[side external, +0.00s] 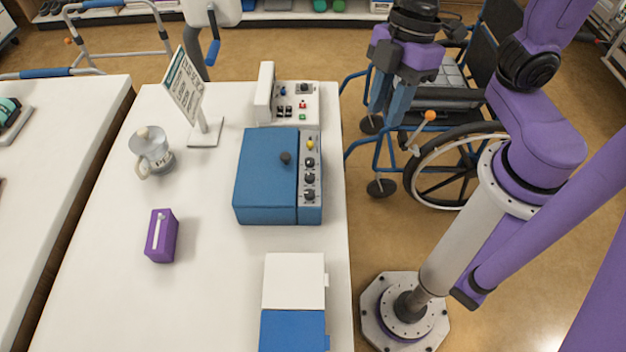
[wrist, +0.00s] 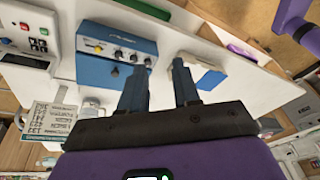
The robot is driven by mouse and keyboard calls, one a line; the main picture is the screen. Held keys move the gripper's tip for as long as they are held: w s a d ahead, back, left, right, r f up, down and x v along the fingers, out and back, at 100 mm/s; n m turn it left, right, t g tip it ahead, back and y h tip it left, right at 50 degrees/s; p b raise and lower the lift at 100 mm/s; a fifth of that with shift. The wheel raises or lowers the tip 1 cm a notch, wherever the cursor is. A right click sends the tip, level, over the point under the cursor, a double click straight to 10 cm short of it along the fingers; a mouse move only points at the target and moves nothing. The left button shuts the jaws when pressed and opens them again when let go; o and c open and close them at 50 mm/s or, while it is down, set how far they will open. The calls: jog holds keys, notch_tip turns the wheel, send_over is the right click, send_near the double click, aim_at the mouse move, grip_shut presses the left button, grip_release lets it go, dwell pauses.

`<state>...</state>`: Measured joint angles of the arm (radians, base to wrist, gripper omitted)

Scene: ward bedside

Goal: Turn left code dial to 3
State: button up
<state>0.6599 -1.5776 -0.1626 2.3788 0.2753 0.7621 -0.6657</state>
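A blue box (side external: 266,176) stands on the white table, with a grey panel along its right side in the side external view. The panel has a yellow knob (side external: 311,145) and three black dials: one nearest the yellow knob (side external: 310,162), a middle one (side external: 310,178) and an end one (side external: 309,195). The dials also show in the wrist view (wrist: 133,58). Their settings are too small to read, and I cannot tell for sure which is the left one. My gripper (side external: 383,114) is open and empty, apart from the box, off the table's right edge.
A white device with coloured buttons (side external: 291,106) stands behind the box. A white-and-blue box (side external: 294,282) is in front. A sign (side external: 185,86), a lidded jug (side external: 151,150) and a purple box (side external: 161,235) stand left. A wheelchair (side external: 455,165) stands beside the table.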

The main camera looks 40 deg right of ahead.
jog(key=w+a+n+y, duration=0.1)
jog(key=w+a+n, duration=0.1)
jog(key=w+a, duration=0.25)
send_near(310, 192)
jog(key=x, duration=0.7)
jog(key=shift+f, duration=0.3)
jog(key=shift+a, duration=0.1)
jog(key=shift+y, duration=0.3)
grip_shut()
